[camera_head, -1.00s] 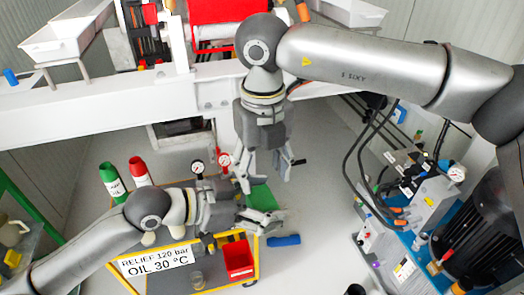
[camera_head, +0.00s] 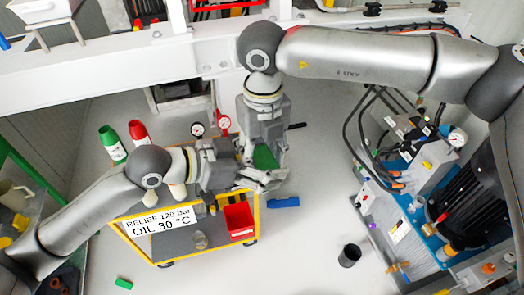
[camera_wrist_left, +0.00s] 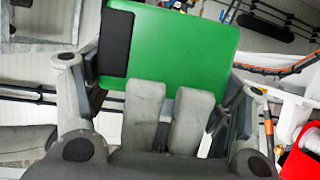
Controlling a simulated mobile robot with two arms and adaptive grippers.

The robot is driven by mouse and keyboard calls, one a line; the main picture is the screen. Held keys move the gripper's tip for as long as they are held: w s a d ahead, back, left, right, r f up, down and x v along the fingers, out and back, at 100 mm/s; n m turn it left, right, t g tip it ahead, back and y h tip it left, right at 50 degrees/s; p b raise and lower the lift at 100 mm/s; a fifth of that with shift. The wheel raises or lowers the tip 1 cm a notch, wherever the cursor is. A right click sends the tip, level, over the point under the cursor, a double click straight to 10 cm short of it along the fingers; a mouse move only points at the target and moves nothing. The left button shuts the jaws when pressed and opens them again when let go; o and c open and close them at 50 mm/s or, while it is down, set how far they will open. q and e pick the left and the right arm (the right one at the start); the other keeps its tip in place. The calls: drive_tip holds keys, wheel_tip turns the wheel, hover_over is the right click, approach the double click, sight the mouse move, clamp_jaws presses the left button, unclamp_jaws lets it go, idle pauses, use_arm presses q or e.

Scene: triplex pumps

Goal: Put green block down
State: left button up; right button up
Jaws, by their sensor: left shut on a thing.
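The green block (camera_head: 265,158) is held up off the floor, between my two grippers in the head view. My left gripper (camera_head: 268,181) is shut on it from below left. In the left wrist view the green block (camera_wrist_left: 180,48) fills the upper middle, with a black patch on its left side and grey fingers (camera_wrist_left: 168,108) against its near edge. My right gripper (camera_head: 268,148) hangs over the block from above, very close to it. Its fingers overlap the block in the picture, and I cannot tell whether they touch it.
A yellow-framed cart (camera_head: 153,248) with a red bin (camera_head: 239,222) and a glass stands below my left arm. A blue object (camera_head: 284,202), a dark cup (camera_head: 349,256) and a small green piece (camera_head: 123,283) lie or stand on the floor. Pump equipment (camera_head: 430,185) fills the right; clear floor lies between.

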use_arm(q)
drive_tip(key=shift+r, duration=0.1)
use_arm(e)
drive_tip(key=shift+s+a, duration=0.1)
drive_tip(key=c, duration=0.5)
use_arm(q)
drive_tip(key=o, duration=1.4)
use_arm(e)
drive_tip(key=shift+c, duration=0.8)
